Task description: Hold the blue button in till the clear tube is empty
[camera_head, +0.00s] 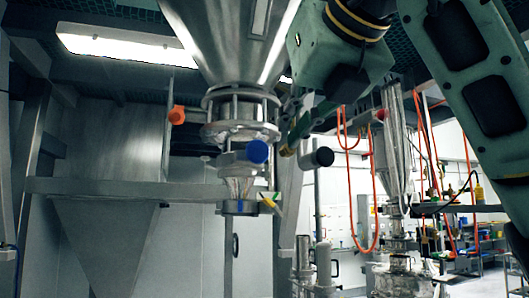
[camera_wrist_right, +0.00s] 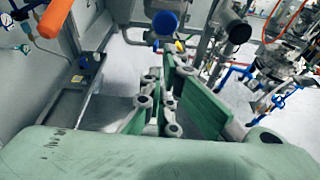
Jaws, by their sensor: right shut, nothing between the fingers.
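The blue button (camera_head: 257,151) is a round knob on the valve assembly under the steel hopper, at the middle of the head view. It also shows at the top of the right wrist view (camera_wrist_right: 166,22). A short, see-through section that looks like the clear tube (camera_head: 238,187) is below it; how much powder it holds is hard to tell. My right gripper (camera_head: 288,150) is shut and empty, just right of the blue button in the head view. In the wrist view its fingers (camera_wrist_right: 168,62) point towards the button, with a gap visible. My left gripper is not in view.
An orange knob (camera_head: 177,115) sticks out left of the valve. A black-ended handle (camera_head: 322,157) is close on the right. The steel hopper (camera_head: 232,45) hangs above. Orange hoses (camera_head: 376,215) and another hopper unit stand further back right.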

